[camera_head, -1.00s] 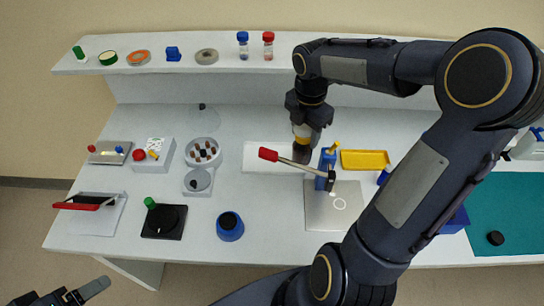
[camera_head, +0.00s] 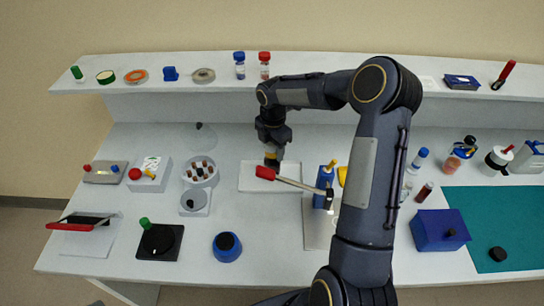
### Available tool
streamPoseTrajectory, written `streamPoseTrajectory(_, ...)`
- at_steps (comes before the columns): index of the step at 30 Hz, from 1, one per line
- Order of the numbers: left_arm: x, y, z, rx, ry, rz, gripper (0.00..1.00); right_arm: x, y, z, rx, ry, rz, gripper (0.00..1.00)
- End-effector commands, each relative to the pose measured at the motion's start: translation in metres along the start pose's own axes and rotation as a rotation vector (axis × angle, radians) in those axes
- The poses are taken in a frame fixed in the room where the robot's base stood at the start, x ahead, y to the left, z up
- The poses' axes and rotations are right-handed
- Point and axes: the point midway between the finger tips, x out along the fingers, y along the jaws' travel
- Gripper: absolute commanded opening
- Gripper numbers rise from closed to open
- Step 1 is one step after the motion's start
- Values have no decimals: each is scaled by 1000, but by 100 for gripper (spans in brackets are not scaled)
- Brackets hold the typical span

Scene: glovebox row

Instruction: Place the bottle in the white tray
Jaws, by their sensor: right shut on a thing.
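The white tray (camera_head: 252,180) is a shallow, flat rectangle on the bench, left of the blue holder. My right gripper (camera_head: 271,152) points down above the tray's back part. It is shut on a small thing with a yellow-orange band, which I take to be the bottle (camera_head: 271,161). Most of the bottle is hidden by the fingers and by a red handle in front. I cannot tell whether its base touches the tray. My left gripper is not in view.
A red-handled tool (camera_head: 291,182) leans across the tray's front right, by a blue holder (camera_head: 324,187). A round rack with several vials (camera_head: 200,172) stands left. A blue box (camera_head: 438,230) is right. My right arm hides part of the bench.

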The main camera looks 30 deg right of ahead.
Motion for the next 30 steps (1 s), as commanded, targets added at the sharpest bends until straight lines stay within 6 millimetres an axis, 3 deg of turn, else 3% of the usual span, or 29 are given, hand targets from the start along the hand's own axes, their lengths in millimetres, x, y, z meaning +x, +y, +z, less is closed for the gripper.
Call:
streamPoseTrajectory(7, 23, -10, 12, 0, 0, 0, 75, 38, 6, 1, -1, 0, 0, 11)
streamPoseTrajectory(20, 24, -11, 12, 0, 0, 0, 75, 42, 6, 1, -1, 0, 1, 11)
streamPoseTrajectory(21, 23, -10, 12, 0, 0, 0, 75, 41, 6, 1, -1, 0, 0, 51)
streamPoseTrajectory(25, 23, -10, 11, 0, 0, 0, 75, 41, 6, 1, -1, 0, 0, 68)
streamPoseTrajectory(30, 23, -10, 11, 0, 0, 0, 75, 41, 6, 1, -1, 0, 0, 69)
